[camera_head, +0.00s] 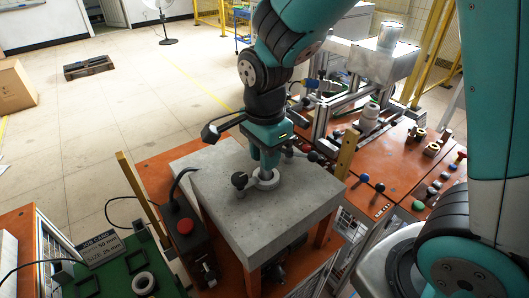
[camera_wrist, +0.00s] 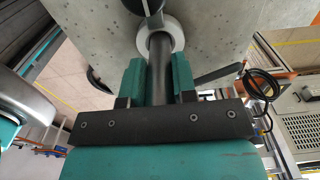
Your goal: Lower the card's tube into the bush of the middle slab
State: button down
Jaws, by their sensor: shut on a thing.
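The grey slab (camera_head: 225,200) lies on orange supports in the middle of the head view. Its pale ring-shaped bush (camera_head: 265,183) is on top; it also shows in the wrist view (camera_wrist: 174,31). My gripper (camera_head: 267,160) is right above the bush, pointing down. In the wrist view my gripper (camera_wrist: 158,78) has its teal fingers shut on a dark grey tube (camera_wrist: 160,62). The tube's far end overlaps the bush ring; I cannot tell how deep it sits. The head view hides the tube behind the fingers. The job card (camera_head: 101,246) stands on the green table at lower left.
A black ball knob (camera_head: 240,179) stands close to the bush. A control box with a red button (camera_head: 185,226) is left of the slab. A pale ring (camera_head: 143,284) lies on the green table. The orange bench at right holds knobs and small parts.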

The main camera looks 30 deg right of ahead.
jog(key=shift+f+b, duration=0.75)
jog(key=shift+f, duration=0.35)
jog(key=c, duration=0.8)
grip_release()
notch_tip(320, 180, up, 18)
jog(key=shift+f+b, duration=0.25)
jog(key=shift+b, duration=0.75)
jog(key=shift+f, duration=0.1)
